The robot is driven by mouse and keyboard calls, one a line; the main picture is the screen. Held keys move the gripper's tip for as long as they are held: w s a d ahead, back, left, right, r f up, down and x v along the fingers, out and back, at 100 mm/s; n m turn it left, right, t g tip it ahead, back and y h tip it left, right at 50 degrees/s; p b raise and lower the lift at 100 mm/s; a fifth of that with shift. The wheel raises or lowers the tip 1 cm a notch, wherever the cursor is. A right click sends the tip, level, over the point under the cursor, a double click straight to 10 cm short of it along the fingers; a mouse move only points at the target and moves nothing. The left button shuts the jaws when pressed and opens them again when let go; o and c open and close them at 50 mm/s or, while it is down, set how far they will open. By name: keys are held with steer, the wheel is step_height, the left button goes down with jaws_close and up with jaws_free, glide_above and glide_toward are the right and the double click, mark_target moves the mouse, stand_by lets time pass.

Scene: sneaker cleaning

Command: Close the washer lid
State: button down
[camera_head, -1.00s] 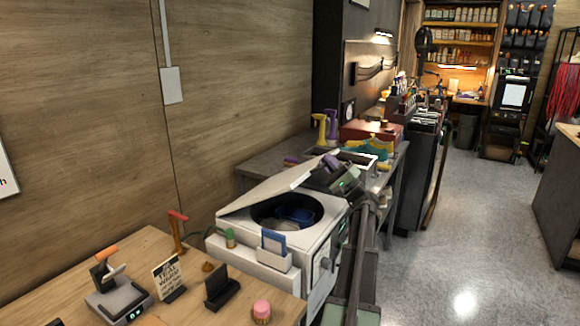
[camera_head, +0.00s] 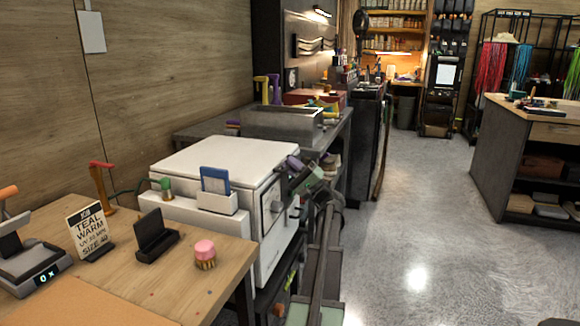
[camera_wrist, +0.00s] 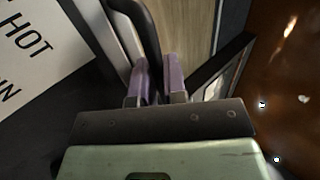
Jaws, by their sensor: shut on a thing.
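The white washer (camera_head: 262,238) stands beside the wooden table. Its white lid (camera_head: 225,155) lies flat over the top, and the drum opening is hidden. My gripper (camera_head: 294,163) is at the washer's right edge, level with the lid. In the wrist view, the purple fingertips of my gripper (camera_wrist: 160,80) are close together around the lower end of a dark curved bar (camera_wrist: 145,25), which looks like the lid handle. The exact contact is partly hidden by the fingers.
The wooden table (camera_head: 215,262) holds a pink-topped brush (camera_head: 205,254), a sign (camera_head: 90,232) and a scale (camera_head: 35,268). A grey bench (camera_head: 200,128) with a metal basin (camera_head: 280,124) stands behind the washer. The floor (camera_head: 420,230) to the right is clear.

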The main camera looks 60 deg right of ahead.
steer(key=shift+a+f, duration=0.1)
steer(key=shift+f, duration=0.15)
steer(key=c, duration=1.2)
jaws_free()
steer(key=shift+r, duration=0.1)
